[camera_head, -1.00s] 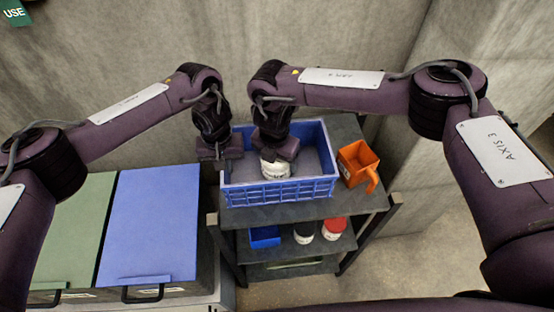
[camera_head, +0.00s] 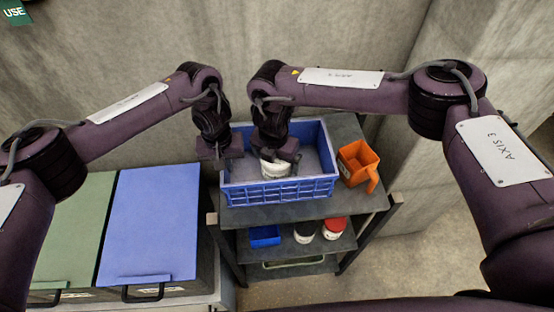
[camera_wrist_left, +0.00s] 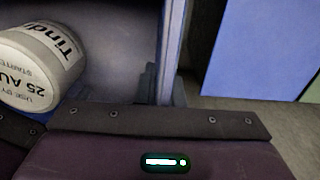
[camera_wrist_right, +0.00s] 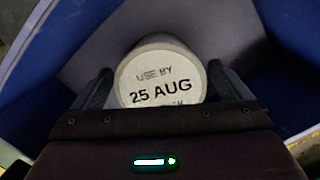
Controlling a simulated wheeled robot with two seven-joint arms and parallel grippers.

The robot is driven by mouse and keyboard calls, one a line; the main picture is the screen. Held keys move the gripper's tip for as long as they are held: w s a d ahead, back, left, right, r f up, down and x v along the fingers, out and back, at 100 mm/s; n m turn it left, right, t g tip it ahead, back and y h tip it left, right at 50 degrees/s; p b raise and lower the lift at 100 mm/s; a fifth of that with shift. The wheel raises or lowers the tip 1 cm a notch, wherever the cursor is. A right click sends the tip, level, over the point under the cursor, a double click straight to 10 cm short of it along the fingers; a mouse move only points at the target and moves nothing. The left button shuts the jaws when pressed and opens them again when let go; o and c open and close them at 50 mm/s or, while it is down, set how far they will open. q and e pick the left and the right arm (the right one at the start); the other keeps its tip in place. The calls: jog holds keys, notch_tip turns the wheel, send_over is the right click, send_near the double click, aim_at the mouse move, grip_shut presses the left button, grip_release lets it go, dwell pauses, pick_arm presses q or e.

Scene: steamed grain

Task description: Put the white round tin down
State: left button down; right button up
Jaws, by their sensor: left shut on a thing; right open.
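The white round tin (camera_head: 275,169) is inside the blue crate (camera_head: 278,190), near its front left part. Its flat face with "USE BY 25 AUG" faces the right wrist camera (camera_wrist_right: 160,80). My right gripper (camera_head: 279,168) is open, with one finger on each side of the tin and narrow gaps visible in the right wrist view. My left gripper (camera_head: 219,169) is shut on the crate's left wall, which runs between its fingers in the left wrist view (camera_wrist_left: 171,45). The tin's underside is hidden.
The crate stands on the top of a dark shelf unit (camera_head: 300,209). An orange scoop-like container (camera_head: 357,160) stands right of it. The lower shelf holds a small blue bin (camera_head: 264,237) and red-lidded (camera_head: 334,227) and dark-lidded jars (camera_head: 304,231). Blue (camera_head: 150,225) and green lidded bins (camera_head: 75,230) stand at left.

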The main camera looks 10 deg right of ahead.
notch_tip(320, 180, up, 11)
jog(key=s, duration=0.1)
jog(key=shift+a, duration=0.4)
jog(key=shift+s+r, duration=0.1)
pick_arm(q)
jog(key=c, duration=1.5)
grip_release()
